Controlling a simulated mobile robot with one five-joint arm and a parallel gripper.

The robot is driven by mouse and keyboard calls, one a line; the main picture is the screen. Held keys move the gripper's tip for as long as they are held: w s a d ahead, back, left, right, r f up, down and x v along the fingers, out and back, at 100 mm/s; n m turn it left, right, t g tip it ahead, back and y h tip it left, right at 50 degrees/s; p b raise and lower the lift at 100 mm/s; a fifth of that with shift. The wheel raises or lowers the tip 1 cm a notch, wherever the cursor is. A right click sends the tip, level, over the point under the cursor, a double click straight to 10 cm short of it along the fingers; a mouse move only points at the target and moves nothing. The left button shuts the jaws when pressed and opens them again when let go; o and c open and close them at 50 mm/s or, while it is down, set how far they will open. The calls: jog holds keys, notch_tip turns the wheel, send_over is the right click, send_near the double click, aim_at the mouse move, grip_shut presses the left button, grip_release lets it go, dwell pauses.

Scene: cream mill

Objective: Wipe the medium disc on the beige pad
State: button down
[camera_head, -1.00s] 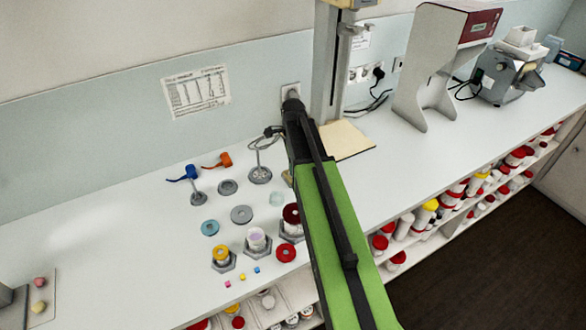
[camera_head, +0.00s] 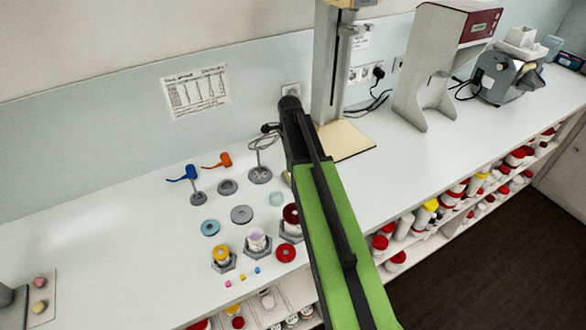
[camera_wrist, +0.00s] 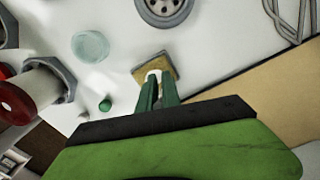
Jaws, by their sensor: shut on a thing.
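In the wrist view my gripper (camera_wrist: 157,85) has its green fingers shut on a small whitish piece (camera_wrist: 153,76). This piece is mostly hidden, so I cannot tell if it is a disc. A small square beige pad (camera_wrist: 166,63) shows right at the fingertips; I cannot tell if the piece touches it. In the head view my arm hides my gripper. Grey discs lie on the bench, one nearer the front (camera_head: 241,214) and one behind it (camera_head: 228,187). A pale teal disc (camera_head: 276,199) lies near my arm and also shows in the wrist view (camera_wrist: 90,46).
A teal ring (camera_head: 210,228), a red ring (camera_head: 286,253) and several jars in hexagonal bases, including a yellow-topped one (camera_head: 221,257), stand close by. A wire whisk (camera_head: 262,150) stands behind. A stand with a beige base (camera_head: 345,140) is to the right. The bench's left is mostly clear.

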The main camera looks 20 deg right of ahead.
jog(key=shift+s, duration=0.55)
jog(key=shift+r+p, duration=1.5)
notch_tip(320, 180, up, 3)
jog(key=p, duration=0.3)
